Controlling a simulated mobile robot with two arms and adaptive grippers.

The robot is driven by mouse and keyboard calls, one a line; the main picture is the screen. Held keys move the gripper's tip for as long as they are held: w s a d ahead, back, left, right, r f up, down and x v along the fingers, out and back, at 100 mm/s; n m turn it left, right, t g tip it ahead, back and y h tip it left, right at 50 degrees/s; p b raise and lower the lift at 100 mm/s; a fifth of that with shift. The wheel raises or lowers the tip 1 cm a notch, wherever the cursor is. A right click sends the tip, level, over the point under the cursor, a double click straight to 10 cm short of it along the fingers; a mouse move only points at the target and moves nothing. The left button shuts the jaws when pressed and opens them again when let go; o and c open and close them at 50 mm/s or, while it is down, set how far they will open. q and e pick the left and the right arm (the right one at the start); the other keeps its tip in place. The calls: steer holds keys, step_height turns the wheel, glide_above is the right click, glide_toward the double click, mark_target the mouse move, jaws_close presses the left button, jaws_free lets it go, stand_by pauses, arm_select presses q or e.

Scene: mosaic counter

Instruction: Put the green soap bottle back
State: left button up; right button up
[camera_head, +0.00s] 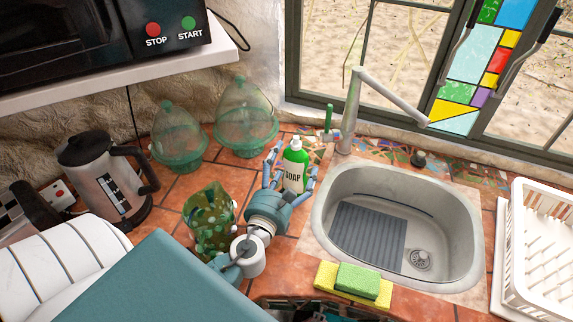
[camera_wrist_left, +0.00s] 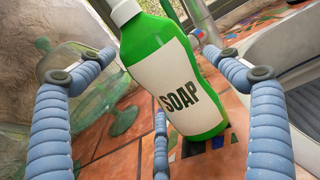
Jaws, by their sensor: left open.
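The green soap bottle (camera_head: 296,157) has a white cap and a white label reading SOAP. It stands upright on the tiled counter, left of the sink and near the window wall. My left gripper (camera_head: 287,180) is open, with its blue fingers on both sides of the bottle. In the left wrist view the bottle (camera_wrist_left: 178,75) fills the middle, between the spread fingers (camera_wrist_left: 165,95). A gap shows between the bottle and the finger on the right. My right gripper is not in view.
The sink (camera_head: 335,240) lies right of the bottle, with the faucet (camera_head: 349,115) behind. Sponges (camera_head: 358,281) lie at its front edge. A green glass vase (camera_head: 208,225) stands close left of my left arm. Glass domes (camera_head: 246,115), a kettle (camera_head: 105,180) and a dish rack (camera_head: 540,250) stand around.

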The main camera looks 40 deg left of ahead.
arm_select(q)
steer(key=b+v, duration=0.4)
steer(key=v, duration=0.7)
steer(key=shift+s+d, duration=0.1)
steer(key=shift+s+d+r+b, duration=0.1)
steer(key=shift+s+r+b, duration=0.05)
steer(key=shift+s+b, duration=0.2)
